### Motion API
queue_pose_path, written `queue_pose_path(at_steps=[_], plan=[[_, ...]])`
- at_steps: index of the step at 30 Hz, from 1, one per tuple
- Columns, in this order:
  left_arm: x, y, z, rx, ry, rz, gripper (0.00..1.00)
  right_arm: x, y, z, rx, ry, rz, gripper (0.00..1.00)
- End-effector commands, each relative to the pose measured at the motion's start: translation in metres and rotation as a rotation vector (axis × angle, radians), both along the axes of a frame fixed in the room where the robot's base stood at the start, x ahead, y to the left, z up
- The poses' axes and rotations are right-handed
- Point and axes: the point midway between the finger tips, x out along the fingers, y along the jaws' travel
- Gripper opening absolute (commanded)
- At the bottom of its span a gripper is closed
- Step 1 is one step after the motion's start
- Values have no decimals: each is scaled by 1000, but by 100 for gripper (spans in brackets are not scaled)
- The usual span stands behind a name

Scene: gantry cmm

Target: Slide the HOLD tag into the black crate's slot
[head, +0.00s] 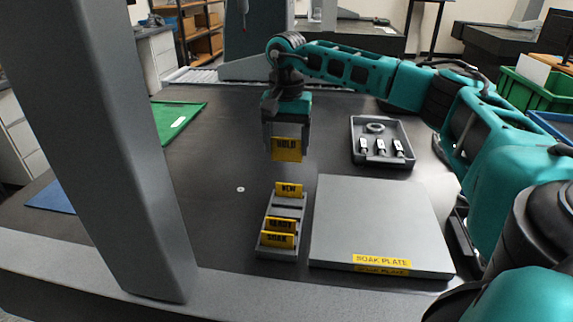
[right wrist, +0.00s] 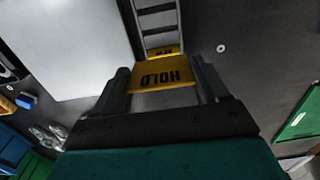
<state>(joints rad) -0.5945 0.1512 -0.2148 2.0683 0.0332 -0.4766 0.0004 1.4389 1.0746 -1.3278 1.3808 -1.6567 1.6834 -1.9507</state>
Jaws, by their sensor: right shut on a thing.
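The yellow HOLD tag (head: 287,150) is gripped upright between the fingers of my right gripper (head: 287,143). It is held above the table, behind the slotted tag rack, and also shows in the right wrist view (right wrist: 162,76). The rack (head: 273,254) looks dark grey and stands on the black table. It carries a yellow NEW tag (head: 289,189) at its far end and two yellow tags near its front; the front one reads SOAK (head: 277,240). Slots between the far and middle tags look empty. No plainly black crate shows. My left gripper is out of view.
A grey plate labelled SOAK PLATE (head: 380,222) lies right of the rack. A grey tray (head: 405,160) with a ring and small parts is behind it. A thick grey column (head: 110,150) rises at left. A small washer (head: 241,189) lies on clear table left of the rack.

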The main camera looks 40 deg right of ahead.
Motion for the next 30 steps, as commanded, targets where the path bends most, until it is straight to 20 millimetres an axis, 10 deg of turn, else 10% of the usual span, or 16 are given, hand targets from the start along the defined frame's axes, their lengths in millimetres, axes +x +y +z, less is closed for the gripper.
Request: queue_pose_path(at_steps=[30], plan=[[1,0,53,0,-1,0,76,0,0,85,0,0,1,45]])
